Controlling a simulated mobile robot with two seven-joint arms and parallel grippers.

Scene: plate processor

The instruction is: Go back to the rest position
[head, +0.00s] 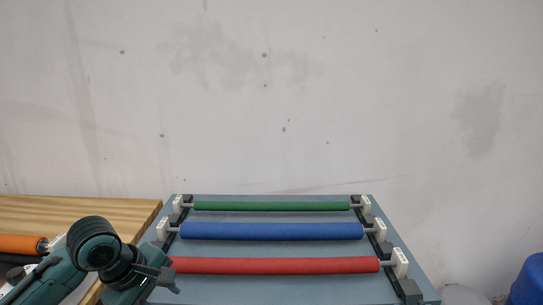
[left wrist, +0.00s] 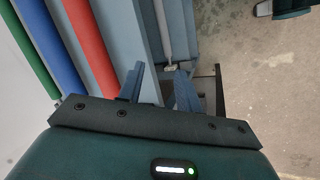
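My left gripper (head: 168,279) is beside the left end of the red roller (head: 275,265) in the head view. Its two fingers stand apart in the left wrist view (left wrist: 158,82), with nothing held between them. The red roller, the blue roller (head: 270,231) and the green roller (head: 270,206) lie across the grey-blue processor bed (head: 280,289). All three also show at the left of the left wrist view. The left end of the red roller is partly hidden near my gripper. My right gripper is not seen in the head view.
A wooden table (head: 85,211) stands at the left, with an orange roller (head: 20,243) on it. A blue container (head: 529,282) is at the far right. A plain wall (head: 270,100) rises behind. Bare floor (left wrist: 265,85) shows at the right in the left wrist view.

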